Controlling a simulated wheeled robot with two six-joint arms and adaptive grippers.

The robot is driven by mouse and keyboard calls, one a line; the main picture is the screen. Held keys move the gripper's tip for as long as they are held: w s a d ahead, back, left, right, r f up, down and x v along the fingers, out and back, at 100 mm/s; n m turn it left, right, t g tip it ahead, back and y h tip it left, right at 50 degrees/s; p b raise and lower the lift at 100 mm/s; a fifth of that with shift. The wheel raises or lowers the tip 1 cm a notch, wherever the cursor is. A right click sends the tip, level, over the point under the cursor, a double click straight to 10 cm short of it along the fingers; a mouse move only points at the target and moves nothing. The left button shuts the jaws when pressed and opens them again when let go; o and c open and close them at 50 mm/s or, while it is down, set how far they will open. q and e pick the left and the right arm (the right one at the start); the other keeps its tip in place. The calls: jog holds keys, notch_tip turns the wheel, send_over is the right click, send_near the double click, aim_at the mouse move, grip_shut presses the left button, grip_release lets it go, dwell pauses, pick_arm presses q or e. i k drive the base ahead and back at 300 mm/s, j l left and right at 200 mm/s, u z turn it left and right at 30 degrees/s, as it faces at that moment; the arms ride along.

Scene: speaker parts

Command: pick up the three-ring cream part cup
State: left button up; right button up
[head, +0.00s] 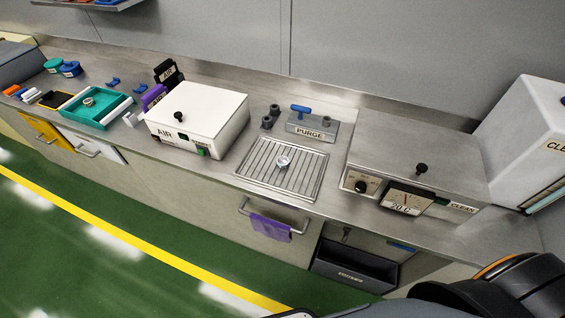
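A small pale cup (283,162) sits on the wire drain rack (262,178) set in the counter. Another small cream-coloured round piece (89,102) lies in the teal tray (75,113) at the left. Both are too small for me to make out rings, so I cannot tell which is the three-ring cream part cup. Neither of my grippers shows in the head view. Only dark rounded parts, apparently of my own arm, show at the lower right.
A white AIR box (200,115) stands left of the rack. The PURGE block (312,128) and several dark fittings stand behind it. A steel CLEAN unit (425,160) stands to the right. A purple cloth (270,227) hangs on the front rail.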

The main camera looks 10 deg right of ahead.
aim_at(88, 101)
jog(key=i+j+u, duration=0.2)
jog(key=i+j, duration=0.2)
jog(key=j, duration=0.45)
jog(key=i+j+u, duration=0.2)
jog(key=i+j, duration=0.2)
jog(key=j, duration=0.35)
jog(key=i+j+u, duration=0.2)
jog(key=i+j, duration=0.3)
jog(key=j, duration=0.2)
jog(key=i+j+u, duration=0.2)
jog(key=i+j, duration=0.35)
jog(key=j, duration=0.1)
